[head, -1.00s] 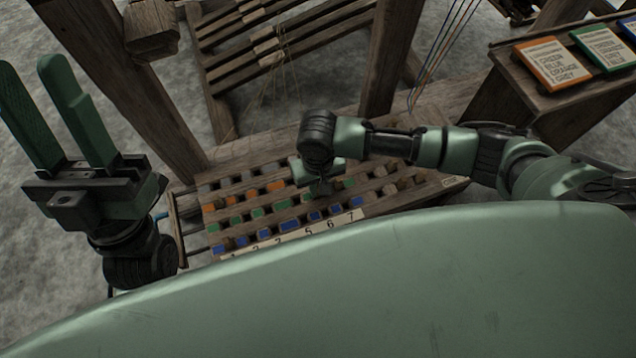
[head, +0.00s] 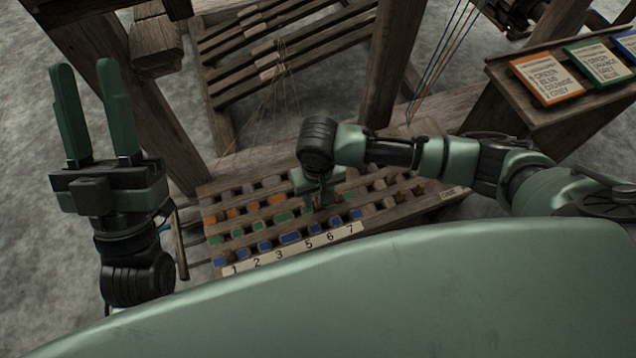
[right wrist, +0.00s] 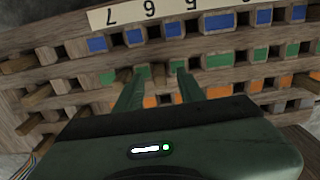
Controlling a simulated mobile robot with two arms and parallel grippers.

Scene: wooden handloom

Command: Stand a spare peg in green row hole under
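The wooden peg board (head: 455,192) lies low ahead of me, with rows of blue, green, orange and grey squares and a number strip (head: 290,250). The green row (head: 283,217) lies just beyond the blue row. Several spare pegs (head: 392,200) show as wooden stubs at the board's right end; they also show at the left of the right wrist view (right wrist: 37,97). My right gripper (right wrist: 160,72) is down at the green row near number 6, fingers apart. My left gripper (head: 83,68) is open, empty and raised left of the board.
Colour-order cards, orange (head: 546,79) and green (head: 598,64), stand on a wooden shelf at the upper right. Loom posts (head: 393,65) and slatted bars (head: 290,45) rise behind the board. Coloured threads (head: 437,62) hang at the upper right. Grey floor is clear at far left.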

